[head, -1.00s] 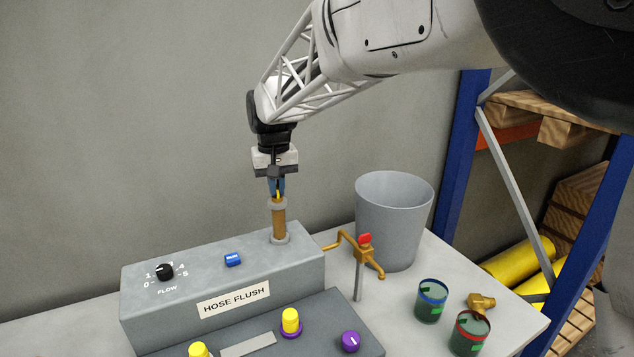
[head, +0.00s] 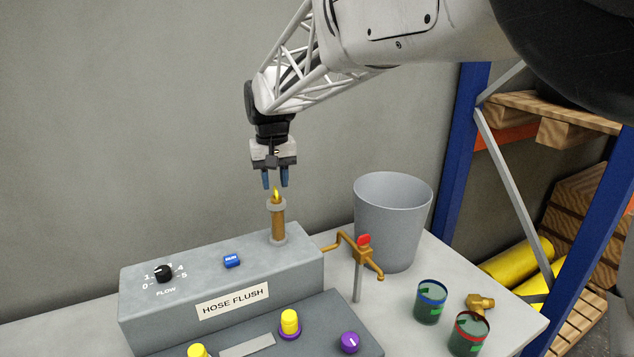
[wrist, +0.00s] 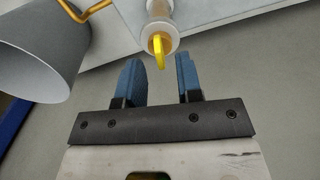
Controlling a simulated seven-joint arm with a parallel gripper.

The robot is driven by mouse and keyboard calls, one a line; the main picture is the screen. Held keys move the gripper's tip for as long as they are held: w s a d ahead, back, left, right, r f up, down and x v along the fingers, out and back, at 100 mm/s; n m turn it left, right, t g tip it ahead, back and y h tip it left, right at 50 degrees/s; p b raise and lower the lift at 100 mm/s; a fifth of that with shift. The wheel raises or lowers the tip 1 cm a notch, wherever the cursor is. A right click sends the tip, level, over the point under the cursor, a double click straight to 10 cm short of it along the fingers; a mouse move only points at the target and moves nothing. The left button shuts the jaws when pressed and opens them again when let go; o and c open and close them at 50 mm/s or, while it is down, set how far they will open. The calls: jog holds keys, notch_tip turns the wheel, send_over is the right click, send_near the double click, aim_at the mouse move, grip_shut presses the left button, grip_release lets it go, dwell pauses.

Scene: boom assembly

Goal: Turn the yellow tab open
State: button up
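The yellow tab (head: 276,193) stands on top of a short brown upright pipe (head: 278,222) with grey collars, at the back right of the grey HOSE FLUSH box. In the wrist view the yellow tab (wrist: 159,50) shows beyond the fingertips, between their lines and nearer the right finger. My gripper (head: 275,184) is just above the tab, pointing down, with its two blue fingers apart. The gripper also shows in the wrist view (wrist: 158,70), with nothing between the fingers.
The grey HOSE FLUSH box (head: 160,318) carries a black flow knob (head: 163,273) and a blue button (head: 232,261). A brass tap with a red top (head: 364,240) and a grey bucket (head: 390,225) stand to the right. Two cups (head: 431,303) (head: 469,335) and a brass fitting (head: 480,302) are at front right.

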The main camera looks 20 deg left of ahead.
aim_at(275, 188)
jog(key=shift+r, duration=2.85)
jog(key=s+d+f+m+t, duration=0.15)
jog(key=s+d, duration=0.35)
jog(key=d, duration=1.1)
jog(key=s+d+r+m, duration=0.15)
jog(key=s+d, duration=0.25)
jog(key=d, duration=1.2)
jog(key=s+d+f+m, duration=0.2)
jog(key=s+d+f, duration=0.4)
jog(key=s+d, duration=0.3)
jog(key=s+d+f+m+t, duration=0.1)
jog(key=s+d+f+m, duration=0.1)
jog(key=s+d+f, duration=0.3)
jog(key=s+d, duration=0.4)
jog(key=s, duration=0.2)
jog(key=shift+s+f, duration=0.15)
jog(key=shift+f, duration=0.25)
